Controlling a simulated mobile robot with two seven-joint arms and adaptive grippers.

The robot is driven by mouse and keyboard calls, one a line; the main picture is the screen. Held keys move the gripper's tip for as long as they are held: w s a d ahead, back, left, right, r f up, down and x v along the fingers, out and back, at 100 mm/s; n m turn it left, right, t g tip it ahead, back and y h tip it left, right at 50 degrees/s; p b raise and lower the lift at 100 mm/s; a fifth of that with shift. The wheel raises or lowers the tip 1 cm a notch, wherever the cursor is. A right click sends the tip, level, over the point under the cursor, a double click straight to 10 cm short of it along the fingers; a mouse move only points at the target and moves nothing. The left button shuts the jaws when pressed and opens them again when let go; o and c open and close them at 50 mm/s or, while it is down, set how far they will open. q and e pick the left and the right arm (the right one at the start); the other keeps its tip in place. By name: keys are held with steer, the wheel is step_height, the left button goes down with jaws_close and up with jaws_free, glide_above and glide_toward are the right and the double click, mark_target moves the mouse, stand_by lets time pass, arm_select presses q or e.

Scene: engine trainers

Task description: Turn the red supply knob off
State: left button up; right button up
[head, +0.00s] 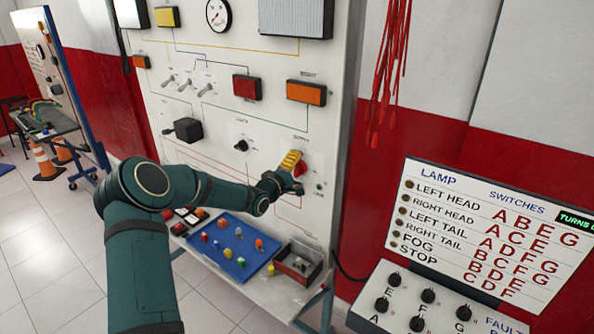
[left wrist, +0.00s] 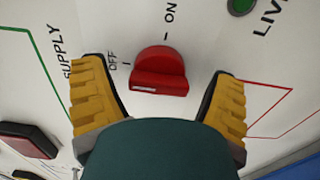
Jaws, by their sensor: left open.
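The red supply knob (head: 302,170) is on the upright white panel, partly hidden behind my left gripper (head: 291,163). In the left wrist view the red supply knob (left wrist: 160,70) shows clearly, with OFF printed at its left and ON above it. A pale mark shows on its lower edge; I cannot tell surely which setting it points at. My left gripper (left wrist: 158,72) is open, one yellow-padded finger on each side of the knob. Gaps show between the fingers and the knob. My right gripper is not in view.
A dark green LIVE lamp (left wrist: 241,5) sits near the knob. A black knob (head: 241,145) and toggle switches are further left on the panel. Below are a blue tray (head: 229,262) with small coloured parts and an open box (head: 298,262). A lamp-switch console (head: 480,220) stands at right.

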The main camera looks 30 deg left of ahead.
arm_select(q)
steer(key=s, duration=1.2)
steer(key=shift+a, duration=0.45)
